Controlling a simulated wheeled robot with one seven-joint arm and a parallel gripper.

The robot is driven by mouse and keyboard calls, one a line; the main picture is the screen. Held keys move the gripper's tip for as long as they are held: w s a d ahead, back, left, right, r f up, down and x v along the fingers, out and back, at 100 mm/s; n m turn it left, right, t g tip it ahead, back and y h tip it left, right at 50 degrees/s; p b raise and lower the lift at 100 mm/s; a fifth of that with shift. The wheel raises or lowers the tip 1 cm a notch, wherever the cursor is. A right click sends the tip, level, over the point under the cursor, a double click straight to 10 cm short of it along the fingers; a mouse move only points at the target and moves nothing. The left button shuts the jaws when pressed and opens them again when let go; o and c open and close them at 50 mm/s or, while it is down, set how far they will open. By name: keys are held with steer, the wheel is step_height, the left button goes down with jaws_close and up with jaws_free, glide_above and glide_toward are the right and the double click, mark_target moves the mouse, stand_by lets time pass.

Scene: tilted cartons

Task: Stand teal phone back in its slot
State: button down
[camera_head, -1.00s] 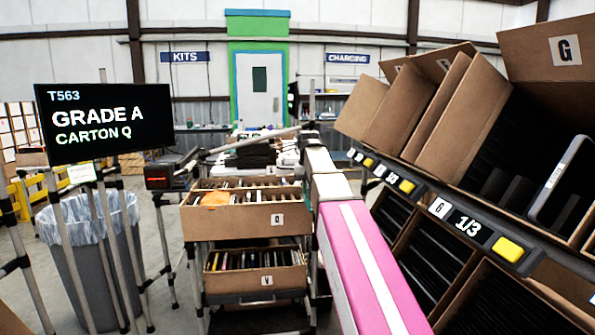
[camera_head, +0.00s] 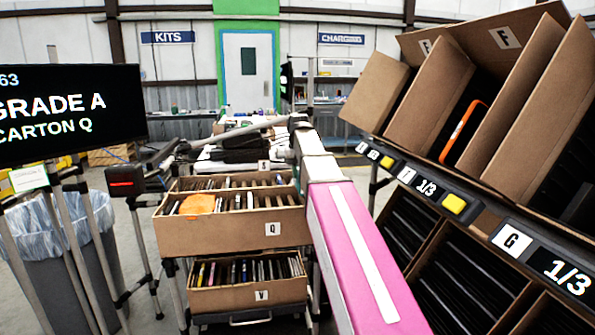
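I cannot make out a teal phone in this view. An open brown carton marked Q (camera_head: 235,233) stands on a rack at the centre left. It holds several thin devices standing in slots, and an orange item lies across its left part (camera_head: 197,204). Some slots at its right look empty. My pink arm with a white stripe rises from the bottom right of centre to a dark joint above carton Q's right side. A grey bar runs left from there. My gripper's fingers cannot be made out against the clutter, so its opening and any load are unclear.
Tilted cartons fill the right, with an orange-edged device (camera_head: 463,132) in one, above a label rail (camera_head: 450,195). A screen (camera_head: 65,115) reads Grade A, Carton Q. A lined bin (camera_head: 55,250) stands at left.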

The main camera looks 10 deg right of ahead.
steer(key=shift+f, duration=4.75)
steer(key=shift+f, duration=0.3)
steer(key=c, duration=1)
jaws_free()
step_height(320, 180, up, 11)
steer(key=shift+f, duration=0.1)
